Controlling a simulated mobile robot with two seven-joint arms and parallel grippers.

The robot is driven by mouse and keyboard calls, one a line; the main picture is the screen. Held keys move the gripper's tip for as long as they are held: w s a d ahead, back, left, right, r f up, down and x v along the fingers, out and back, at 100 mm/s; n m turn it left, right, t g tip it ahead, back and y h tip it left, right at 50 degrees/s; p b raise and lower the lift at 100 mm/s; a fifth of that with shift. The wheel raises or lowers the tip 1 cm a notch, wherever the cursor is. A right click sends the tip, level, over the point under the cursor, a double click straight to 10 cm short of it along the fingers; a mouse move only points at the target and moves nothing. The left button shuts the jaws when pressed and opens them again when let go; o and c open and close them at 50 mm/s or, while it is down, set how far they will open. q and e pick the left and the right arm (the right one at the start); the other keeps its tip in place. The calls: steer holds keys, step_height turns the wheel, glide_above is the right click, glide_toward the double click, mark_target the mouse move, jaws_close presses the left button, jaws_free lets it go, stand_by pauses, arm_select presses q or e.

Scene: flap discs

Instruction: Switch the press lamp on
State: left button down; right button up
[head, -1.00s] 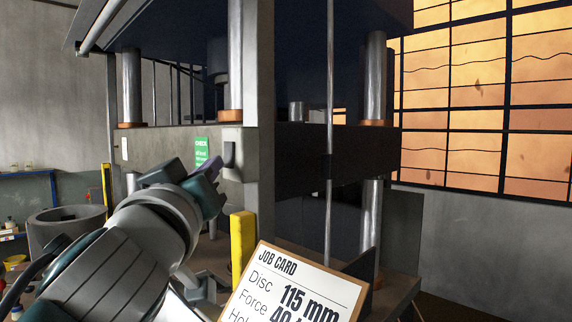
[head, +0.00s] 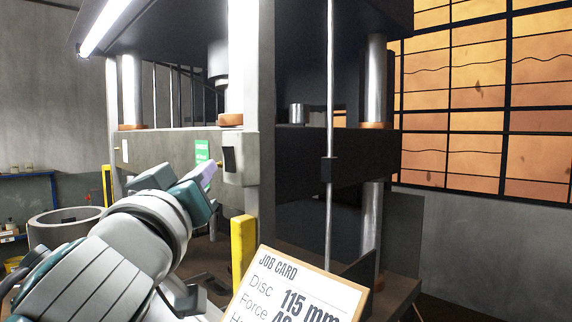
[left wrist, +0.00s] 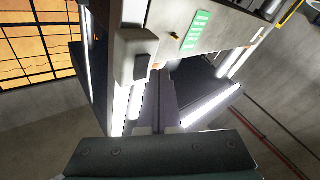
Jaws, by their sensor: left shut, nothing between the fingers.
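The press lamp (head: 112,24) is a long tube under the press's top beam, and it glows bright white. The press switch is a dark rocker (head: 229,160) on a pale grey box (head: 241,168) at the end of the press's cross beam. The rocker also shows in the left wrist view (left wrist: 141,66). My left gripper (head: 210,170) is shut and empty, its fingertips just left of the switch box in the head view. In the left wrist view its fingers (left wrist: 163,88) point toward the box's lower edge; I cannot tell whether they touch it. My right gripper is not in view.
A job card (head: 300,290) stands in front, beside a yellow post (head: 243,250). A green check label (head: 202,151) is on the beam next to the switch. A round grey tub (head: 66,228) stands at the left. Steel columns (head: 375,85) rise at the right.

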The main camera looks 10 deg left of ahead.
arm_select(q)
steer(key=shift+s+a+r+p, duration=0.1)
steer(key=shift+s+a+p, duration=0.3)
steer(key=shift+s, duration=0.3)
steer(key=shift+s+a+r+p, duration=0.1)
steer(key=shift+s+a+p, duration=0.3)
steer(key=shift+s, duration=0.35)
steer(key=shift+s+a+r+p, duration=0.1)
steer(key=shift+s+a+p, duration=0.3)
steer(key=shift+s, duration=0.3)
steer(key=shift+a, duration=0.1)
